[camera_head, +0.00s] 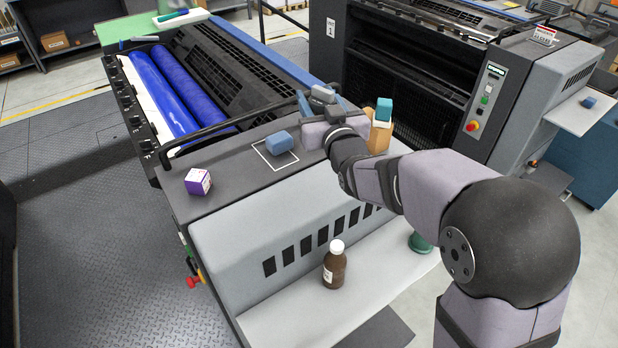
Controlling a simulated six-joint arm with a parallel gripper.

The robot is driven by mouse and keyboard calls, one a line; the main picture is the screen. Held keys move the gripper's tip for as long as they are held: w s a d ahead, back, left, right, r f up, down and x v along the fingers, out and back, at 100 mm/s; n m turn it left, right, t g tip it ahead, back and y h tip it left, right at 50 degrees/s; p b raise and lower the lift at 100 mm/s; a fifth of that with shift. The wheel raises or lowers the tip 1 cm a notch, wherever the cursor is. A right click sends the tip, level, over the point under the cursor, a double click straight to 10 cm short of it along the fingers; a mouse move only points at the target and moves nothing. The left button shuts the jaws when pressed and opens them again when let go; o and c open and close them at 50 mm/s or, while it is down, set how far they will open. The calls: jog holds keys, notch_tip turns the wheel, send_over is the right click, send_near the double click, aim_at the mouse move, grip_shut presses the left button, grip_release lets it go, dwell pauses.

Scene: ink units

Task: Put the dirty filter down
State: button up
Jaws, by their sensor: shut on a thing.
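My gripper (322,97) is over the far right part of the dark press top, beside the blue rail. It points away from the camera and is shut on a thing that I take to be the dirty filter. The gripper and wrist hide most of that thing, so its shape and its height above the surface cannot be told. A blue-grey block (279,143) sits partly inside a white outlined square (262,158) on the press top, left of my wrist.
A purple and white box (198,181) stands on the press top. A teal block (384,109) tops a tan holder (380,137) right of my wrist. A brown bottle (334,270) and a green item (419,243) stand on the front shelf (300,315). A black bar (205,133) crosses near the blue rollers.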

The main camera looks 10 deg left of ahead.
jog(key=shift+s+a+f+n+g+y+p, duration=0.3)
jog(key=shift+a+f+y+p, duration=0.15)
jog(key=shift+f, duration=1.65)
jog(key=shift+s+a+f+n+g+y+p, duration=0.15)
jog(key=shift+a+f+n+y+p, duration=0.35)
jog(key=shift+f, duration=1.6)
jog(key=shift+s+a+f+n+g+y+p, duration=0.1)
jog(key=shift+s+a+f+g+y+p, duration=0.35)
jog(key=shift+f, duration=1.65)
jog(key=shift+w+a+f, duration=0.1)
jog(key=shift+w+a, duration=0.05)
jog(key=shift+f+b, duration=0.25)
jog(key=shift+b, duration=0.25)
jog(key=o, duration=1.1)
jog(key=shift+r, duration=0.15)
jog(key=b+v, duration=0.3)
jog(key=v, duration=0.9)
jog(key=shift+a, duration=0.15)
